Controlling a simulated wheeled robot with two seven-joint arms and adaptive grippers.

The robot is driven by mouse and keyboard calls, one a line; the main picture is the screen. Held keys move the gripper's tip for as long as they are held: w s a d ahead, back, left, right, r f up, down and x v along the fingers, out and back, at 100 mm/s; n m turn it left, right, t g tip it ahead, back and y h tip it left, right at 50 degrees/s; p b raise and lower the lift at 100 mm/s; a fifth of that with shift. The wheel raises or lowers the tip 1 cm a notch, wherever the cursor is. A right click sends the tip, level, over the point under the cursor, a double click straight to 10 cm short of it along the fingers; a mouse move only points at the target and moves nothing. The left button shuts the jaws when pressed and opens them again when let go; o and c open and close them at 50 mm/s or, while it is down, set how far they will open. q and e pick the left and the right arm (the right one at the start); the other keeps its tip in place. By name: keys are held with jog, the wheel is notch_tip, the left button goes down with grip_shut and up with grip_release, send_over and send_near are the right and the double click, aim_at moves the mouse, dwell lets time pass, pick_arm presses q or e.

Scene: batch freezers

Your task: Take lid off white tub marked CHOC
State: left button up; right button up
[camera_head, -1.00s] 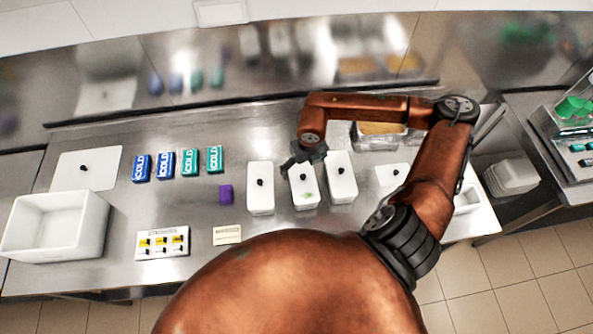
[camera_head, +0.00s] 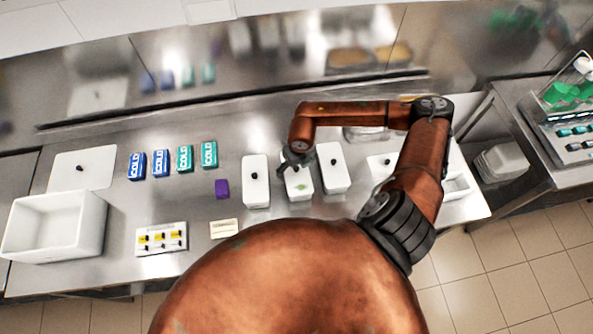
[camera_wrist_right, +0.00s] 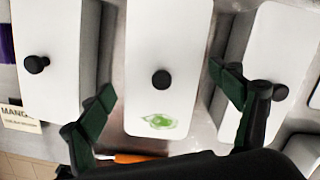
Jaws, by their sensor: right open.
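Three narrow white lidded tubs stand in a row on the steel counter: a left tub (camera_head: 256,190), a middle tub (camera_head: 300,188) with a green smear on its lid, and a right tub (camera_head: 334,178). Each lid has a black knob; the middle knob (camera_wrist_right: 161,79) shows in the right wrist view. I cannot read CHOC on any tub. My right gripper (camera_head: 296,160) is over the far part of the middle tub. In the right wrist view its open fingers (camera_wrist_right: 163,90) are spread on either side of the middle lid, with nothing between them gripped. My left gripper is out of view.
An open white bin (camera_head: 55,225) and a white lid with a knob (camera_head: 85,170) are at left. Several COLD packs (camera_head: 185,160), a purple block (camera_head: 222,189), a switch panel (camera_head: 161,239) and a label card (camera_head: 224,228) lie on the counter. Another white lid (camera_head: 378,165) is at right.

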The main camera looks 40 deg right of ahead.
jog(key=shift+s, duration=0.1)
grip_shut()
dwell(0.8)
